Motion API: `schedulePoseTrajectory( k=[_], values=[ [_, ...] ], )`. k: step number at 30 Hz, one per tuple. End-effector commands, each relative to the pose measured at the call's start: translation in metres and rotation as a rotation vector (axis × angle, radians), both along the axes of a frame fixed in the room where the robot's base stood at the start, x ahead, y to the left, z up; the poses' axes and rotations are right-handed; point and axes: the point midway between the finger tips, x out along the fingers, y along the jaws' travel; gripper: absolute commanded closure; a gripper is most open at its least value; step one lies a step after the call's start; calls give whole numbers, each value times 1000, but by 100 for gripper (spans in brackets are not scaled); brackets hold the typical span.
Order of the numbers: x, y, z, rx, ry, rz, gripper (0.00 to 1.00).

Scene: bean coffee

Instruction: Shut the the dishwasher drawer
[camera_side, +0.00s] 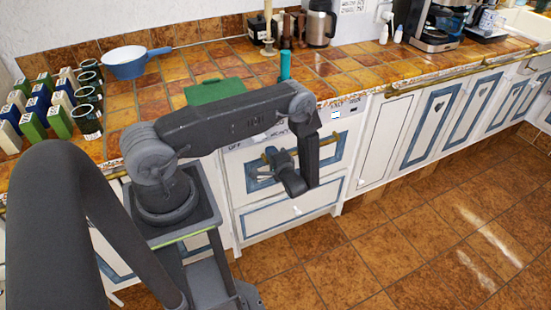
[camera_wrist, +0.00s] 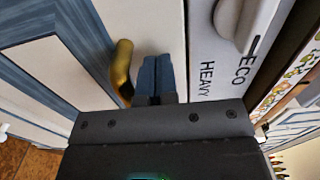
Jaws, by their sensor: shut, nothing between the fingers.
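The dishwasher has a white front with a blue frame (camera_side: 330,152) under the counter, and a control panel marked HEAVY and ECO (camera_wrist: 225,70). Its gold handle (camera_wrist: 121,70) shows just left of my fingers in the wrist view. My gripper (camera_side: 272,156) is in front of the upper dishwasher panel, its blue-grey fingers (camera_wrist: 155,68) together and empty. The fingertips are beside the handle, close to the white front; I cannot tell whether they touch it. How far the drawer stands out is not clear.
The tiled counter above holds a green board (camera_side: 214,90), a blue pan (camera_side: 128,62), several boxes and cups at left, and a coffee machine (camera_side: 437,25) at the back. White cabinets (camera_side: 440,118) continue right. The tiled floor (camera_side: 420,235) in front is clear.

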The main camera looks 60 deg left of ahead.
Motion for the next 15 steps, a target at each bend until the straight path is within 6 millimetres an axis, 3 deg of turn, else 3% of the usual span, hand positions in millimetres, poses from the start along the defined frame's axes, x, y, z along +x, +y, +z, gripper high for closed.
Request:
schedulePoseTrajectory(
  k=[5, 15],
  values=[
    [1, -19, 0, 0, 1, -5, 100],
    [1, -94, 0, 1, -1, -7, 100]
  ],
)
